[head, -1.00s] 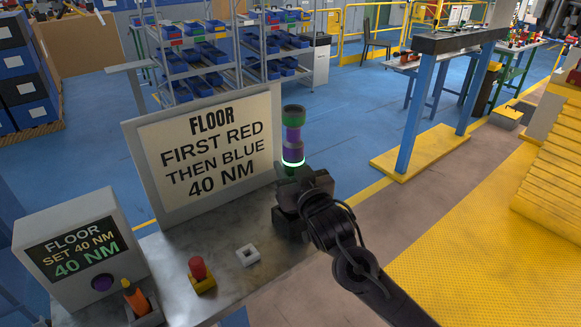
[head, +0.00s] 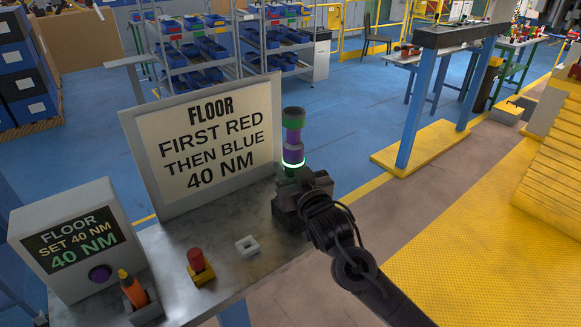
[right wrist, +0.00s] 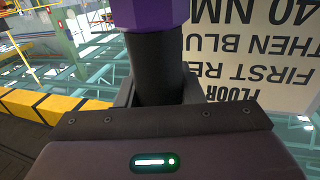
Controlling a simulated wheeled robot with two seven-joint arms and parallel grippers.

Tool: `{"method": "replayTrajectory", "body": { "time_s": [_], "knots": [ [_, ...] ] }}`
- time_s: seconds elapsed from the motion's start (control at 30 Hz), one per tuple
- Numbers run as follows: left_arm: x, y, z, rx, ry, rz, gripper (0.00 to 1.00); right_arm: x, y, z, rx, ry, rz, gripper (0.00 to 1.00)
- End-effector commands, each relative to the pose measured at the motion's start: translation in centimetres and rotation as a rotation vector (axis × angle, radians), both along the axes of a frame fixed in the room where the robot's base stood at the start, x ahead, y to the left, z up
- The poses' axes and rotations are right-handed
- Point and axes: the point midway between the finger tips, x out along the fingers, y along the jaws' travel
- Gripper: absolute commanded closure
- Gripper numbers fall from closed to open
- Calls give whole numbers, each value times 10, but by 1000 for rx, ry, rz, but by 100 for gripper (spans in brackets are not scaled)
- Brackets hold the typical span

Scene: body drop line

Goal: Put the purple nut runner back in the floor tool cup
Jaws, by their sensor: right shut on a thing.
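The purple nut runner (head: 293,152) stands roughly upright in my right gripper (head: 298,180), with a green top and a bright glowing ring low on its body. In the right wrist view its purple part (right wrist: 150,12) and black shaft (right wrist: 160,68) rise between the jaws, which are shut on it. It is held at the right end of the bench, beside the FLOOR sign. A small white square socket (head: 248,246) lies empty on the bench, left of and nearer than the gripper; I cannot tell if it is the floor tool cup. My left gripper is out of view.
The FLOOR sign (head: 215,145) stands along the back of the grey bench (head: 222,272). A red-topped piece in a yellow holder (head: 203,276), an orange tool (head: 132,288) in a grey holder and a display box (head: 80,243) fill the left part. Bare bench surrounds the white socket.

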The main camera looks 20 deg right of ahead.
Motion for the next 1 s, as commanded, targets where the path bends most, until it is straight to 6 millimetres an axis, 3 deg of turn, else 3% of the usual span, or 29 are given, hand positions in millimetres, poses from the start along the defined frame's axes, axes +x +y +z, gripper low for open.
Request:
{"method": "replayTrajectory", "body": {
  "time_s": [0.33,1.0],
  "knots": [
    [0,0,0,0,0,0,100,0,0,3,3,-8,0,100],
    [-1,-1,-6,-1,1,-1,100,0,0,-8,3,-8,0,100]
  ]
}}
